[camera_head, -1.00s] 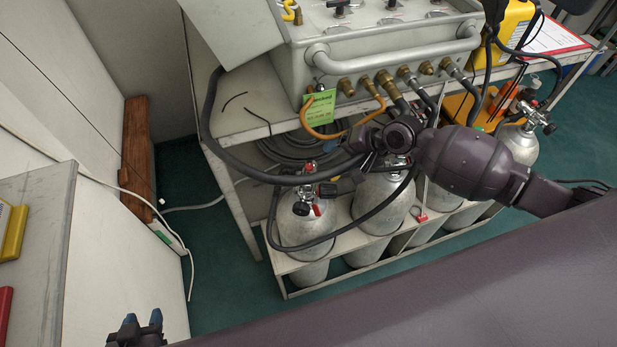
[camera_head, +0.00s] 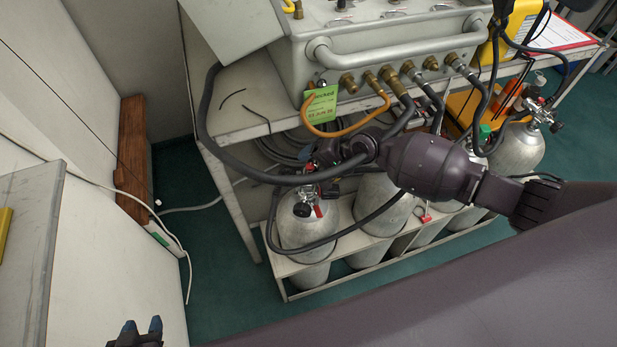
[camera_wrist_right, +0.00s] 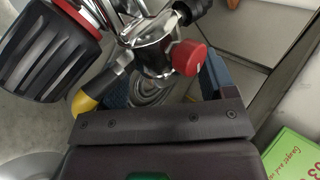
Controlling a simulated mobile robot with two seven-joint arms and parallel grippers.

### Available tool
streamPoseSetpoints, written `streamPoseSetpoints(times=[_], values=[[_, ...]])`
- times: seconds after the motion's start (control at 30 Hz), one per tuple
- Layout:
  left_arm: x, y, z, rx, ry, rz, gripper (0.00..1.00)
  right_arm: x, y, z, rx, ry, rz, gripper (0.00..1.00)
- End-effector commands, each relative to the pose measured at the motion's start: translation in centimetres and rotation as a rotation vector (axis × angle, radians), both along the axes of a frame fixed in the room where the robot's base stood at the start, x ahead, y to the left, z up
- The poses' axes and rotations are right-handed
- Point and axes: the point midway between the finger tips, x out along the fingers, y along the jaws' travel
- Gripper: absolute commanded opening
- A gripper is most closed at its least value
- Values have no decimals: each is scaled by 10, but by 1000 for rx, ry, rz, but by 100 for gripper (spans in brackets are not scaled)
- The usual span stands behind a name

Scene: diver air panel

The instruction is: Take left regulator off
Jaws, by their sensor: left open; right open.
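The left regulator (camera_head: 308,194) sits on the valve of the leftmost silver cylinder (camera_head: 303,231), with black hose around it. In the right wrist view it is a chrome body (camera_wrist_right: 155,45) with a red knob (camera_wrist_right: 187,57) and a ribbed black handwheel (camera_wrist_right: 45,50). My right gripper (camera_head: 312,166) is open just above and behind it in the head view. In the wrist view its blue fingertips (camera_wrist_right: 165,85) are spread close to the chrome body; I cannot tell whether they touch. My left gripper (camera_head: 142,328) is open and empty at the bottom left.
The grey air panel (camera_head: 390,50) stands on the shelf with brass fittings, hoses and a green tag (camera_head: 320,104). Looping black hose (camera_head: 205,110) hangs near my right gripper. Several cylinders stand in a white rack (camera_head: 285,283). Green floor (camera_head: 215,275) to the left is free.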

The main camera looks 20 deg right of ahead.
Motion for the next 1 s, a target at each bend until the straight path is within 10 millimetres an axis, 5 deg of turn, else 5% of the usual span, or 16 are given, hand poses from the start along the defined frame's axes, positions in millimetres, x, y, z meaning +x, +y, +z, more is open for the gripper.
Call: streamPoseSetpoints(times=[0.33, 0.8, 1.0], values=[[9, -1, 7, 1, -24, -7, 43, 3, 4, -4, 0, -2, 0, 77], [-1, 1, 0, 2, -2, -2, 43, 3, 4, -4, 0, -2, 0, 5], [-2, 1, 0, 1, 0, 1, 43, 4, 5, -3, 2, -3, 0, 2]])
